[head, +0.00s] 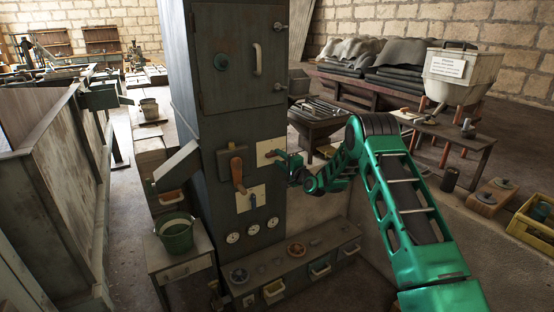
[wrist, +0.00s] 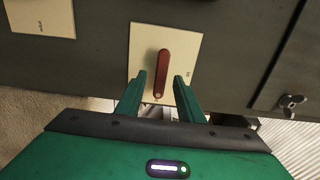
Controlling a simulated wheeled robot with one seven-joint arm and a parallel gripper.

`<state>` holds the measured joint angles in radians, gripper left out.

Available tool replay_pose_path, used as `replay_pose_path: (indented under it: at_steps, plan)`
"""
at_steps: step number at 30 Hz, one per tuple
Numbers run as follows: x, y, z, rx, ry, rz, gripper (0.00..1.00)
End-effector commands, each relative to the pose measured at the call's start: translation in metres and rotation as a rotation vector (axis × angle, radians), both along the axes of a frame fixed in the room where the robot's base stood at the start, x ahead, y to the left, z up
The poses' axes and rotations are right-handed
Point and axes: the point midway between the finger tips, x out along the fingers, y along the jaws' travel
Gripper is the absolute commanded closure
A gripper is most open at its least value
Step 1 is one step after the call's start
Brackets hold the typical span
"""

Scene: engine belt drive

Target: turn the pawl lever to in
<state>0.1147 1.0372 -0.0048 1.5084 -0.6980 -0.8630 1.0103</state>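A short red-brown lever (wrist: 162,72) sits on a cream plate (wrist: 138,45) on the dark cabinet face in the wrist view. It lies nearly straight up and down in that picture. Small marks show at the plate's lower and right edges, too small to read. In the head view this plate (head: 264,148) is on the cabinet's front, and its lever is hidden behind my gripper (head: 279,160). In the wrist view my gripper (wrist: 160,88) is open. Its green fingers stand either side of the lever's lower end, with gaps on both sides.
A larger orange-brown handle (head: 237,175) hangs just left of my gripper. A second cream plate (head: 249,200) and several gauges (head: 252,229) are below. A cabinet door (head: 240,60) is above. A low drawer bench (head: 300,262) juts out at the base.

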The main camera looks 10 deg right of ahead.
Motion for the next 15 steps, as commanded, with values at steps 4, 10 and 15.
replay_pose_path:
  at_steps: [4,10,15]
  plan:
    - [0.017,0.006,0.000,-0.002,-0.002,0.001,0.66]
    - [0.028,0.008,0.000,-0.001,0.000,-0.001,0.66]
    - [0.028,0.008,0.000,0.000,0.001,-0.002,0.66]
